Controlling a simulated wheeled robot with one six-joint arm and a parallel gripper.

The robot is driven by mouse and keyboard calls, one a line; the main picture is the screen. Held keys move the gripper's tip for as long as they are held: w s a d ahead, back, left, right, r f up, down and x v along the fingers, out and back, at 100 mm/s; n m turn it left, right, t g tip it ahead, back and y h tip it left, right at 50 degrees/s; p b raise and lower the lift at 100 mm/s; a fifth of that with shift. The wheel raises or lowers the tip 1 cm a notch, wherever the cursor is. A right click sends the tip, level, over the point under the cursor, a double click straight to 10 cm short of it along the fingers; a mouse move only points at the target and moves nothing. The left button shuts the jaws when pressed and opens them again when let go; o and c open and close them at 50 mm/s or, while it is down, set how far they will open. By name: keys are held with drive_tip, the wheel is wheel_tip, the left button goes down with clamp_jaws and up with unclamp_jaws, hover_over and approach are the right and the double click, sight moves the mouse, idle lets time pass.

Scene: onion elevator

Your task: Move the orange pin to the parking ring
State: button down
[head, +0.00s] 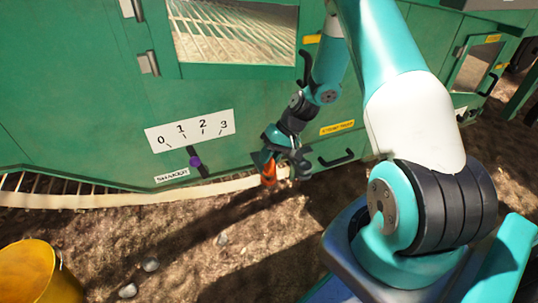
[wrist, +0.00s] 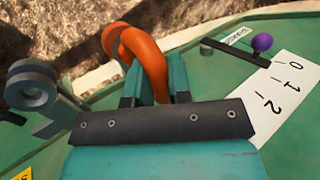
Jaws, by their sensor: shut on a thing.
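The orange pin (head: 268,174) is held at the end of my arm, close to the green machine wall. My gripper (head: 274,158) is shut on it. In the wrist view the pin's curved orange part (wrist: 152,62) rises between the two fingers of my gripper (wrist: 155,85). A grey round ring-like part (wrist: 31,82) on a bracket stands left of the fingers in the wrist view, apart from the pin; it looks like the parking ring. In the head view the gripper hides most of that area.
The green machine (head: 90,90) fills the back. A lever with a purple knob (head: 195,161) sits under a 0-to-3 scale (head: 190,131), left of my gripper. A black handle (head: 336,158) is right of it. A yellow bucket (head: 30,273) and stones are on the ground.

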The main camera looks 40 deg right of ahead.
drive_tip(key=shift+f, duration=0.15)
drive_tip(key=c, duration=1)
unclamp_jaws()
drive_tip(key=shift+o, duration=0.2)
drive_tip(key=p+v, duration=0.6)
drive_tip(key=v, duration=1.1)
drive_tip(key=shift+r, duration=0.2)
drive_tip(key=shift+s, duration=0.1)
